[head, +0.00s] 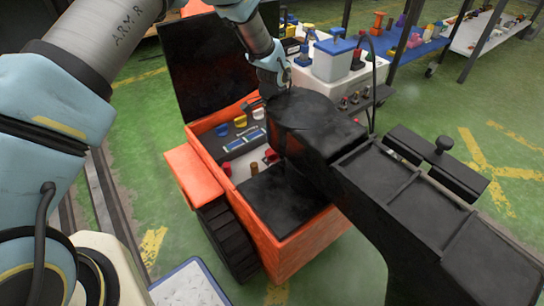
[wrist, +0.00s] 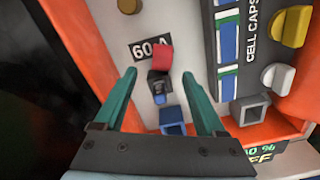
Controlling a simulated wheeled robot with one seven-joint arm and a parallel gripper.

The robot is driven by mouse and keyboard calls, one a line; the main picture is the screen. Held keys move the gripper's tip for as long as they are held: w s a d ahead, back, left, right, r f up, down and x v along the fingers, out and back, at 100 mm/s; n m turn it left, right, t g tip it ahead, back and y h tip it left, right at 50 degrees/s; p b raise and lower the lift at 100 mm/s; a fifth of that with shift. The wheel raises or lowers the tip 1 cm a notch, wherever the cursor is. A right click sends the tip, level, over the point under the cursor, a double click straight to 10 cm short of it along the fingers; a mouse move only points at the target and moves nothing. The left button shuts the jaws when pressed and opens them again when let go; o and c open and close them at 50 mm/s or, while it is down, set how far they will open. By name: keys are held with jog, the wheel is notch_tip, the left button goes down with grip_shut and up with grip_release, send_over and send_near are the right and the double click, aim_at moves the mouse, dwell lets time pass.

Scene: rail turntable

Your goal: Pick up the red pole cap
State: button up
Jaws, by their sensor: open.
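My gripper (wrist: 164,73) is open in the wrist view, with two teal fingers apart and nothing held. A red piece (wrist: 163,57) shows just past the fingertips, between their lines, at the end of a small black block by a "60 A" label. In the head view, one small red piece (head: 271,155) sits in the orange cart's bay beside a brown post, and a red cap (head: 227,169) stands further left. I cannot tell for sure which is the pole cap. My gripper is hidden in the head view.
The orange cart (head: 300,250) has a raised black lid (head: 205,70). A "CELL CAPS" panel (wrist: 228,45) with blue, yellow and grey caps lies right of my gripper. A blue square socket (wrist: 172,121) sits between the fingers. A brown post (wrist: 128,5) stands at the top.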

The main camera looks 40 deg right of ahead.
notch_tip(320, 180, down, 7)
jog(key=shift+w+d+r+b, duration=0.1)
jog(key=shift+d+b, duration=0.05)
jog(key=shift+b, duration=0.4)
jog(key=shift+c, duration=0.2)
grip_shut()
